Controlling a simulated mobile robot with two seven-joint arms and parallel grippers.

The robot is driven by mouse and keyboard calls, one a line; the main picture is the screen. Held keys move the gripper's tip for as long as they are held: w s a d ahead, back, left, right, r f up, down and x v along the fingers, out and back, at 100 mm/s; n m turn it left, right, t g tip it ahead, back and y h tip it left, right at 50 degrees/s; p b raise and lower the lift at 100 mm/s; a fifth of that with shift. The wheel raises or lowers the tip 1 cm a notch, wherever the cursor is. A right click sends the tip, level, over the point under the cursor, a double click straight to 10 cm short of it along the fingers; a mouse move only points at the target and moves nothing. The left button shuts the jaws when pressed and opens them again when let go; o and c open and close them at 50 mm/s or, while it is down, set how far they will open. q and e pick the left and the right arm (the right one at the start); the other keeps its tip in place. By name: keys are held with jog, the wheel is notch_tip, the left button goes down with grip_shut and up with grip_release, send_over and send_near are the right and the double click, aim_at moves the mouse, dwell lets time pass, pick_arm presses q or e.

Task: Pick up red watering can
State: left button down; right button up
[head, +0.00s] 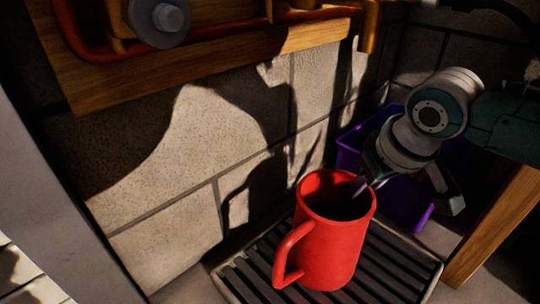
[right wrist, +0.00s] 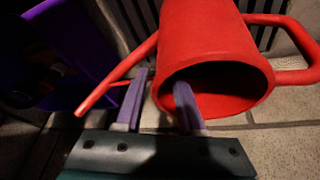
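The red watering can (head: 334,240) stands upright on a dark slatted drain tray, its handle loop toward the lower left in the head view. In the right wrist view, the can (right wrist: 210,35) shows its open mouth, a handle on the right and a thin spout on the left. My right gripper (head: 368,185) reaches the can's rim from the upper right. In the wrist view its two fingers (right wrist: 160,88) are apart, one inside the mouth and one outside, with the can's wall between them. No firm grip shows. My left gripper is not in view.
The drain tray (head: 236,283) lies against a block wall (head: 165,195). A purple bin (head: 349,150) stands close behind the can and my right gripper. A wooden board (head: 200,72) with hung items is above. A wooden post (head: 492,230) stands at the right.

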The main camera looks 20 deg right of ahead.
grip_shut()
dwell(1.2)
jog(key=shift+r, duration=0.15)
